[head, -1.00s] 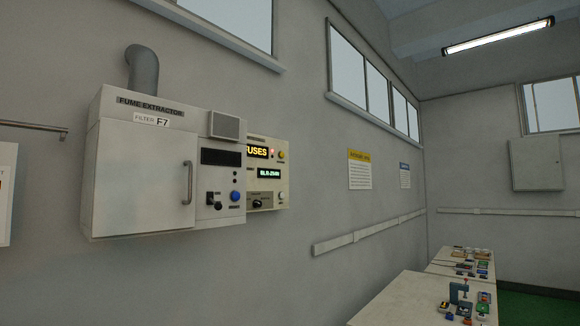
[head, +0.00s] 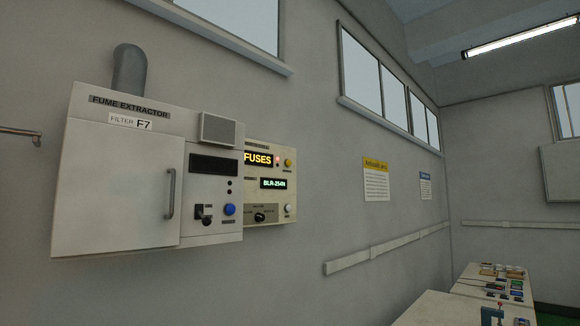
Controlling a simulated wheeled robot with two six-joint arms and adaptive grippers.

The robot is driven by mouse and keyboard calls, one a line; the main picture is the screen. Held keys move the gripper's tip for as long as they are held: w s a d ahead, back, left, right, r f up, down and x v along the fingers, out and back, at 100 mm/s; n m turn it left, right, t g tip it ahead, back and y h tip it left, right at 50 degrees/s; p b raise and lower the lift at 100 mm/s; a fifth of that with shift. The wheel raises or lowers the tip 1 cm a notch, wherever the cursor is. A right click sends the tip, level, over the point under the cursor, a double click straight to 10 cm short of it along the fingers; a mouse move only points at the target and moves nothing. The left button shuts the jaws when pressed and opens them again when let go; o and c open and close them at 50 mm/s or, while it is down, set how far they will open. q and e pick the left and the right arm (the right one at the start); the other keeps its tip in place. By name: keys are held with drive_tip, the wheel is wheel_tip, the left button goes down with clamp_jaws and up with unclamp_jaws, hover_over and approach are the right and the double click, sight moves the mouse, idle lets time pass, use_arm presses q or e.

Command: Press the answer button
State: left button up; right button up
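No button in the head view carries a label that I can read as "answer". A panel (head: 284,211) on the wall has a lit "FUSES" display (head: 258,159), a green-lettered display (head: 273,184), a red light (head: 277,161), a yellow button (head: 288,163), a dark knob (head: 260,217) and a white button (head: 287,208). The fume extractor (head: 120,190) stands in front of the panel's left part. It has a blue button (head: 229,209) and a black switch (head: 204,215). The small labels are too blurred to read. Neither gripper shows.
Benches with several small parts stand at lower right; the nearer bench (head: 450,312) is cut off by the frame. A wall rail (head: 385,248) runs above them. Notices (head: 376,180) hang on the wall. The wall below the extractor is clear.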

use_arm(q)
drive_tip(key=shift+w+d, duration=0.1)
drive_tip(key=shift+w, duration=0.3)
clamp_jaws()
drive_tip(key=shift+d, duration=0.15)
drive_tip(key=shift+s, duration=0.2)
